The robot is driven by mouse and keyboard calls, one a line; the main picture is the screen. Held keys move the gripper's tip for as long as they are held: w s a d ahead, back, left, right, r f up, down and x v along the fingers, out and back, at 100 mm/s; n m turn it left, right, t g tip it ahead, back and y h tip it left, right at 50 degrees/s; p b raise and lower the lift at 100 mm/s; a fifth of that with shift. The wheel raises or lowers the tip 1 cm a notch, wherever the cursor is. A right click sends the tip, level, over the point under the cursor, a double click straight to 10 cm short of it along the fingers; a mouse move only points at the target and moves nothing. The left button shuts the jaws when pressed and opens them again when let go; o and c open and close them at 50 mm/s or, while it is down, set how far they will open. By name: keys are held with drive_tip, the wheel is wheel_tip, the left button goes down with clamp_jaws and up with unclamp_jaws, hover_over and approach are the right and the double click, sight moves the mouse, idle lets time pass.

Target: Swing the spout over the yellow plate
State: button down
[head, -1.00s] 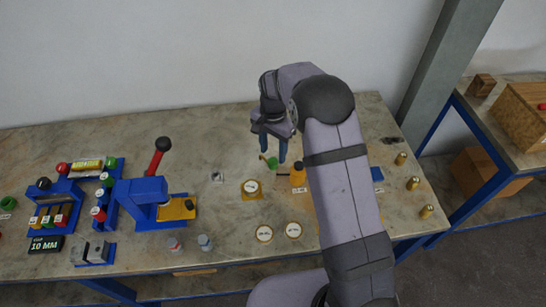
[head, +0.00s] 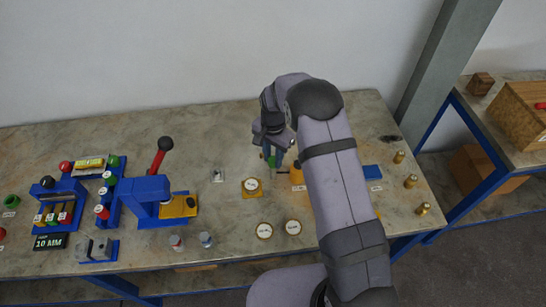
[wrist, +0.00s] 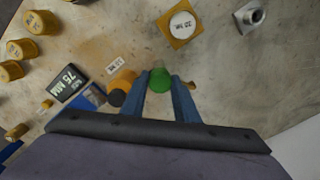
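The green knob (wrist: 160,80) is between the two blue fingertips of my gripper (wrist: 161,76) in the wrist view. Whether the fingers touch it is unclear. In the head view my gripper (head: 273,153) is down over the green knob (head: 272,161), which is partly covered. A small brass piece (wrist: 190,86), seemingly the spout, shows beside the right finger in the wrist view. The yellow plate (head: 245,193) is a square with a white labelled disc on it, left of and nearer than my gripper. It also shows at the top of the wrist view (wrist: 172,42).
An orange cylinder (wrist: 122,83) with a dark end stands close beside the left finger. Two round labelled discs (head: 265,230) lie nearer the front edge. A small metal fitting (head: 217,175) is at the left. A blue press (head: 147,195) stands farther left.

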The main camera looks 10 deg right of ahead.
drive_tip(key=shift+n, duration=0.4)
drive_tip(key=n+b, duration=0.1)
drive_tip(key=n, duration=0.1)
drive_tip(key=shift+n+b, duration=0.4)
drive_tip(key=n+b, duration=0.1)
drive_tip(key=n, duration=0.3)
drive_tip(key=shift+n, duration=0.3)
drive_tip(key=n+b, duration=0.1)
drive_tip(key=n, duration=0.3)
drive_tip(key=n+b, duration=0.1)
drive_tip(key=n, duration=0.3)
drive_tip(key=shift+n, duration=0.3)
drive_tip(key=shift+r, duration=0.1)
drive_tip(key=c, duration=1.4)
unclamp_jaws()
